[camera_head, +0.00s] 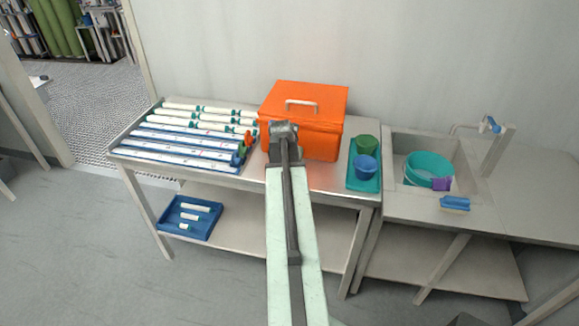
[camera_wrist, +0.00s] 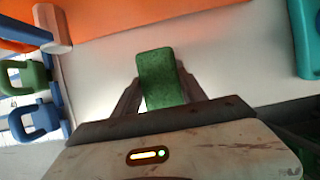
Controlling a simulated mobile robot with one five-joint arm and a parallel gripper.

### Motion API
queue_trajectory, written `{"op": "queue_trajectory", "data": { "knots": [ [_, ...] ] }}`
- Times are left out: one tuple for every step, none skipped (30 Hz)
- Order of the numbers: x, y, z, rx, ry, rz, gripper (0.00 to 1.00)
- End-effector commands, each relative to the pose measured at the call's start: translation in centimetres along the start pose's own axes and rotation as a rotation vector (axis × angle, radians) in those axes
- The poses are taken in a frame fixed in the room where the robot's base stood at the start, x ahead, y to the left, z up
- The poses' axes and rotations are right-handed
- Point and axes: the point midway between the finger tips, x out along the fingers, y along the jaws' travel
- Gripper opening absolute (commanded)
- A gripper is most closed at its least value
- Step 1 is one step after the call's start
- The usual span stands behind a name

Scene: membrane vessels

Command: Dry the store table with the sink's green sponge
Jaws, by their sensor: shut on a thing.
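The green sponge (camera_wrist: 163,80) is held upright between the two fingers of my gripper (camera_wrist: 160,92) in the wrist view. In the head view my gripper (camera_head: 283,130) is over the store table, in front of the orange box (camera_head: 305,103), and the sponge is hidden there. The store table (camera_head: 325,180) is a steel table with a lower shelf. Its pale top (camera_wrist: 228,70) shows around the sponge in the wrist view. I cannot tell whether the sponge touches the top, or where it is wet.
White membrane tubes (camera_head: 185,138) with blue and green fittings lie on the table's left. A teal tray (camera_head: 364,186) with a green cup (camera_head: 367,143) and a blue cup (camera_head: 366,166) is on its right. The sink (camera_head: 398,145) holds a teal tub (camera_head: 430,165); a blue brush (camera_head: 455,203) lies in front.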

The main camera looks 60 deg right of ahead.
Motion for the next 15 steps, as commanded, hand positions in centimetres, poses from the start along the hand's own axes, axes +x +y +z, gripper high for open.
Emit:
{"op": "queue_trajectory", "data": {
  "knots": [
    [0.0, 0.1, -0.1, 0.001, 0.004, 0.002, 0.17],
    [0.1, 0.1, -0.1, 0.001, 0.005, 0.002, 0.17],
    [0.1, 0.1, 0.1, 0.001, 0.005, 0.002, 0.17],
    [0.1, 0.1, 0.2, 0.001, 0.005, 0.002, 0.17],
    [0.2, 0.1, 0.4, 0.001, 0.005, 0.002, 0.17],
    [0.3, 0.1, 0.7, 0.001, 0.005, 0.002, 0.17],
    [0.5, 0.1, 1.0, 0.001, 0.005, 0.002, 0.17],
    [0.6, 0.1, 1.3, 0.001, 0.005, 0.002, 0.17],
    [0.7, 0.1, 1.8, 0.001, 0.005, 0.002, 0.17],
    [0.8, 0.1, 2.1, 0.001, 0.005, 0.002, 0.17],
    [0.9, 0.1, 2.4, 0.001, 0.004, 0.002, 0.17],
    [1.1, 0.1, 2.8, 0.001, 0.004, 0.002, 0.17],
    [1.2, 0.1, 3.1, 0.001, 0.004, 0.002, 0.17],
    [1.3, 0.1, 3.3, 0.001, 0.004, 0.002, 0.17],
    [1.4, 0.1, 3.6, 0.001, 0.004, 0.002, 0.17]
  ]
}}
